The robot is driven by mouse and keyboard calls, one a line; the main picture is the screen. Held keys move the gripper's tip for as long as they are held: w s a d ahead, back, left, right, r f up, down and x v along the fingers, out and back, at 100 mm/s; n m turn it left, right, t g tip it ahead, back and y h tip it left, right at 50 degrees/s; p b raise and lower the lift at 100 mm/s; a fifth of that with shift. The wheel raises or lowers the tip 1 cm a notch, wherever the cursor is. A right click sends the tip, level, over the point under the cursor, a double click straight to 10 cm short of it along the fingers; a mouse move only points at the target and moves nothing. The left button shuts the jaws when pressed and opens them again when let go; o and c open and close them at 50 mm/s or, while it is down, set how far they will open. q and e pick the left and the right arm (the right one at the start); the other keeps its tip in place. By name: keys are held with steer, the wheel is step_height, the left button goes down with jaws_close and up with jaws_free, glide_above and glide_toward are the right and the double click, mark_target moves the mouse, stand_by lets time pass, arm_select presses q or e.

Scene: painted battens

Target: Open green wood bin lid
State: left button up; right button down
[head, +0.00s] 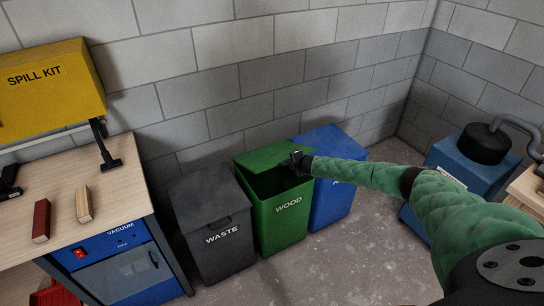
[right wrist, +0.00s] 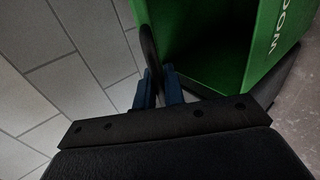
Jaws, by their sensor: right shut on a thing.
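The green wood bin (head: 281,221) stands between a dark waste bin and a blue bin, with WOOD in white on its front. Its green lid (head: 268,156) is raised and tilted, and the dark inside shows below it. My right gripper (head: 299,160) is at the lid's front right edge. In the right wrist view, the blue fingers of my right gripper (right wrist: 159,85) are shut on a dark curved handle (right wrist: 149,52), beside the open green bin (right wrist: 250,60). My left gripper is not in view.
The grey waste bin (head: 214,235) is shut, on the left. The blue bin (head: 331,200) is on the right, partly behind my arm. A workbench (head: 110,190) with a red and a pale batten stands at left. A blue machine (head: 462,165) stands at right. Bare floor (head: 335,265) lies in front.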

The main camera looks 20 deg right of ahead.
steer(key=shift+g, duration=0.4)
steer(key=r, duration=0.1)
steer(key=w+r, duration=0.1)
steer(key=w+r+p, duration=0.1)
steer(key=r, duration=0.1)
steer(key=shift+w+a, duration=0.2)
steer(key=shift+a, duration=0.15)
steer(key=shift+w+r, duration=0.1)
steer(key=shift+r, duration=0.05)
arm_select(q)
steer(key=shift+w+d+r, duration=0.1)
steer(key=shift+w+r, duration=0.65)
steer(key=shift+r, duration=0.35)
